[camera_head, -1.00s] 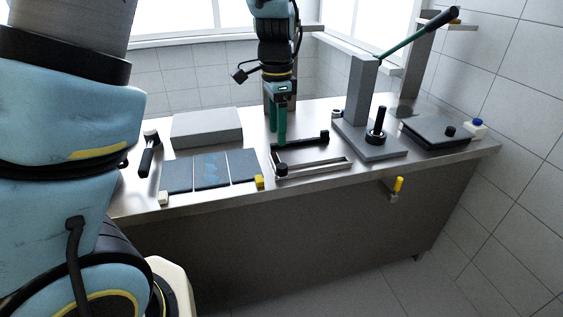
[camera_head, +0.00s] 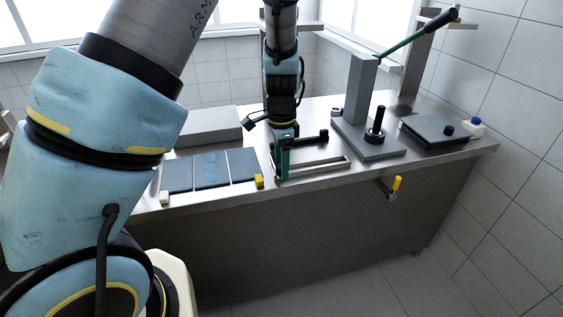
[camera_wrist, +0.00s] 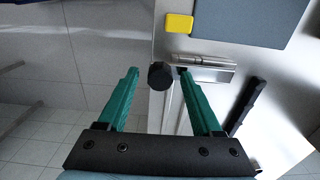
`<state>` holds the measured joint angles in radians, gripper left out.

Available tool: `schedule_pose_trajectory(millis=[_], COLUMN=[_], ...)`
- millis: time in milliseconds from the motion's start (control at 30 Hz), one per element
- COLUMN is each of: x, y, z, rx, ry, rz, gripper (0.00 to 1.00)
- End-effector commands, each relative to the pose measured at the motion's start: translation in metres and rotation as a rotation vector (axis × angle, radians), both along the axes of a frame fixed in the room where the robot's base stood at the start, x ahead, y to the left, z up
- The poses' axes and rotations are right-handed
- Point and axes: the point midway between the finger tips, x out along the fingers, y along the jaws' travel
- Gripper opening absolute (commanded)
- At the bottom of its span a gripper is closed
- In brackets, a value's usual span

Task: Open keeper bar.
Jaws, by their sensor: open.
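The black round knob (camera_wrist: 160,76) stands at the near left corner of a low metal fixture on the bench. A silver bar (camera_head: 325,168), which looks like the keeper bar, runs right from that corner along the bench's front edge. In the wrist view, part of the bar (camera_wrist: 172,112) shows between my fingers. My gripper (camera_wrist: 158,72) has green fingers, open, pointing down at the corner, one on each side of the knob. Gaps show between the knob and both fingers. In the head view my gripper (camera_head: 281,165) hides the knob.
A black bar (camera_head: 302,140) lies at the fixture's back. Dark panels (camera_head: 210,170) and a yellow block (camera_head: 259,181) are to the left. A press with a green lever (camera_head: 415,40) stands right. A yellow-handled fitting (camera_head: 397,184) sticks out from the bench front.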

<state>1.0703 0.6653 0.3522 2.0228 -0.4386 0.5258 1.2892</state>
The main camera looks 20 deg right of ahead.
Motion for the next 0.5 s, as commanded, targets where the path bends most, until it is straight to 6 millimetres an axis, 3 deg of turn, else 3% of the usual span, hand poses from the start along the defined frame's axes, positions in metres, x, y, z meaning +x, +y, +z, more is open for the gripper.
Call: schedule_pose_trajectory(millis=[167, 500], x=[0.0, 0.0], y=[0.0001, 0.0001], z=[0.0, 0.0002], rx=[0.0, 0.0], ry=[0.0, 0.0], rz=[0.0, 0.0], gripper=[0.67, 0.3])
